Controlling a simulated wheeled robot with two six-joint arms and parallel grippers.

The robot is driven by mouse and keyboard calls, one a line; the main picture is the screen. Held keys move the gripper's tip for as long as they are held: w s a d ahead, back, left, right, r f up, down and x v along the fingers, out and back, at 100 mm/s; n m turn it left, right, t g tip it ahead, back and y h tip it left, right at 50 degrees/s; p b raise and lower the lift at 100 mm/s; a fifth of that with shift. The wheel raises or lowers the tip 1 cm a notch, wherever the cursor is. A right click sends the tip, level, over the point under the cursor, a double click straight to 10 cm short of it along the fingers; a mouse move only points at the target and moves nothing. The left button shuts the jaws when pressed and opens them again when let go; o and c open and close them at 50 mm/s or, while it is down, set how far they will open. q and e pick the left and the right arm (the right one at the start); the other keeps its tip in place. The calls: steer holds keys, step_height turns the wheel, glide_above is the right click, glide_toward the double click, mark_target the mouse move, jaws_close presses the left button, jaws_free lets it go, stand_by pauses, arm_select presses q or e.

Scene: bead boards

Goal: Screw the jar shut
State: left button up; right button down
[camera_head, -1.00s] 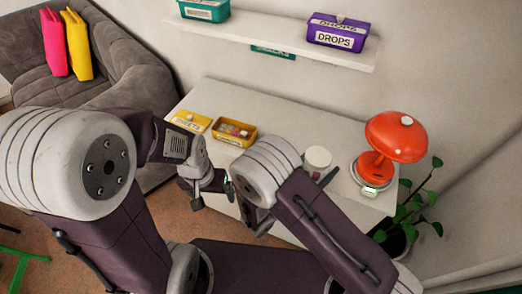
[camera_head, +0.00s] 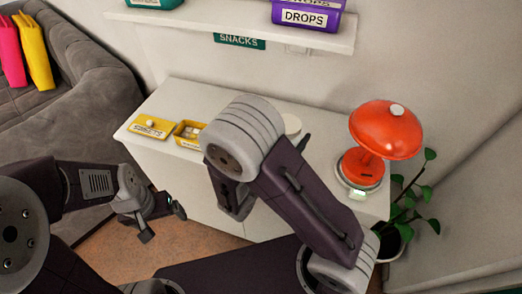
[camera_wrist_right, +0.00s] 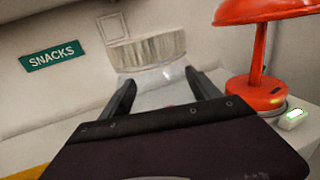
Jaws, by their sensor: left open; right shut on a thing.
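My right gripper (camera_wrist_right: 160,85) is shut on the jar, with one dark finger on each side of its clear glass body (camera_wrist_right: 158,78). A broad pale lid (camera_wrist_right: 147,50) sits at the top of the jar in the right wrist view; whether it is tightened cannot be told. In the head view only the lid's white top (camera_head: 292,122) shows past my right arm, which hides the glass and most of that gripper. My left gripper (camera_head: 162,222) is open and empty, in front of the white cabinet and well left of the jar.
The white cabinet (camera_head: 165,97) carries a yellow box (camera_head: 184,138), a yellow lid with a knob (camera_head: 150,127) and an orange lamp (camera_head: 385,130) right of the jar. A shelf (camera_head: 230,28) with a purple DROPS box (camera_head: 306,14) hangs above. A plant stands at right.

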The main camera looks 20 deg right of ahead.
steer(key=w+a+f, duration=0.5)
steer(key=w, duration=0.2)
steer(key=shift+a+f, duration=0.2)
steer(key=shift+a, duration=0.1)
steer(key=shift+w+f, duration=0.1)
steer(key=shift+f, duration=1.9)
steer(key=shift+b, duration=0.3)
steer(key=shift+f, duration=0.2)
steer(key=shift+c, duration=0.8)
jaws_free()
